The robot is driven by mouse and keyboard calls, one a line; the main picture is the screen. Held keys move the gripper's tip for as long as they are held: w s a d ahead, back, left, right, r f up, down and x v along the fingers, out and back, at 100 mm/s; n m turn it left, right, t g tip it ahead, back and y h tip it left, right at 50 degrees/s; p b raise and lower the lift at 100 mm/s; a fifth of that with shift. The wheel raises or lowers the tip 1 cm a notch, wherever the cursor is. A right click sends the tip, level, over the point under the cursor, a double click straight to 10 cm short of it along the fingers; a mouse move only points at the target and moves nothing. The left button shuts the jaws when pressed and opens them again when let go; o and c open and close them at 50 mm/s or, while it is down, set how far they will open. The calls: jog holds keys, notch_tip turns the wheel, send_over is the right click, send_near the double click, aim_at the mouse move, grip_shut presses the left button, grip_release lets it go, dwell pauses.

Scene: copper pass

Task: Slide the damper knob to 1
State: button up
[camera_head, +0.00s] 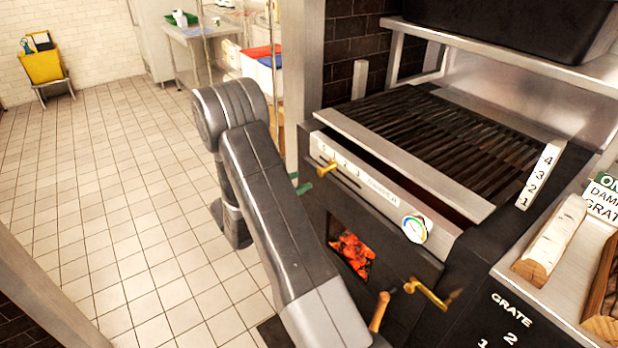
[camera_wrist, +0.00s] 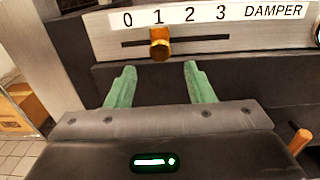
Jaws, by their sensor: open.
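The brass damper knob (camera_wrist: 160,42) sits in a dark horizontal slot on the steel damper panel (camera_wrist: 238,38), directly under the number 1 on the scale marked 0, 1, 2, 3 DAMPER. It also shows on the grill front in the head view (camera_head: 327,167). My gripper (camera_wrist: 158,68) is open and empty, with its two green fingers spread either side of the knob's line. In the picture the fingertips are below the knob, apart from it. In the head view, only a bit of green finger (camera_head: 304,188) shows; my arm hides the rest.
A round gauge (camera_head: 416,228) is on the panel's right. Glowing coals show in the firebox opening (camera_head: 351,254) below. A brass handle (camera_head: 428,292) and a wooden handle (camera_head: 379,312) project lower down. A steel post (camera_head: 303,75) stands left of the grill. Tiled floor is open at left.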

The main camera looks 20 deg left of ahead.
aim_at(320, 173)
jog(key=v, duration=0.5)
jog(key=shift+a, duration=0.1)
jog(key=p+x, duration=0.1)
jog(key=x, duration=1.3)
jog(key=shift+s, duration=0.1)
